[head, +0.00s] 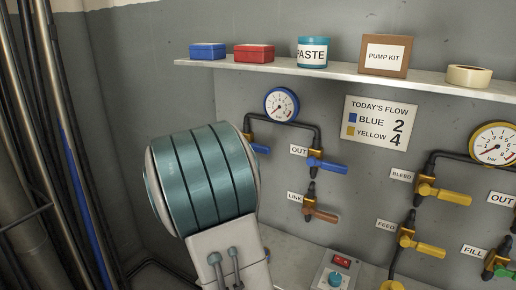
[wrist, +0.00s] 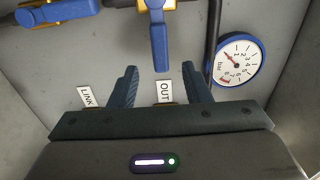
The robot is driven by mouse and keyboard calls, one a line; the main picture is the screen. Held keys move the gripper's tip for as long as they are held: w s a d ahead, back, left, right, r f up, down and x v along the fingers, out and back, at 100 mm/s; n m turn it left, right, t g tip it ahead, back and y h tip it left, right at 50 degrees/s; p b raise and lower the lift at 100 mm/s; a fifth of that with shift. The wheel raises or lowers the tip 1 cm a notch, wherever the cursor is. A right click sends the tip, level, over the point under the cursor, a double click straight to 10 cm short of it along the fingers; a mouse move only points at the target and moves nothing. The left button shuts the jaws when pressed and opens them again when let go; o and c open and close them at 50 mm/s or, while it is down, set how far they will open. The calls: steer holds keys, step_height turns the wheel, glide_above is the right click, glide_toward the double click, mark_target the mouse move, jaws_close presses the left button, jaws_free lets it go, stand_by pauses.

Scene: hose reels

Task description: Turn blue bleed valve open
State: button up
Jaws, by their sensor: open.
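The blue bleed valve, taken from its place at the upper left of the blue group, shows a handle (wrist: 158,46) at the top middle of the wrist view; its label is not in view. The handle hangs down the picture from a brass body. In the head view its handle (head: 261,149) peeks out right of my arm and points right. My gripper (wrist: 163,75) is open and empty in the wrist view. Contact cannot be told. My arm hides the gripper in the head view.
The blue-rimmed gauge (wrist: 237,58) and its pipe (wrist: 212,35) are close right of the fingers. Another blue handle (wrist: 58,11) is at upper left. The blue OUT handle (head: 328,165) and brown LINK handle (head: 321,214) are nearby. A shelf (head: 340,77) runs above.

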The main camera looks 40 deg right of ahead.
mark_target(260, 148)
steer(key=p+x, duration=0.1)
steer(key=x, duration=0.8)
steer(key=shift+d, duration=0.1)
jaws_close()
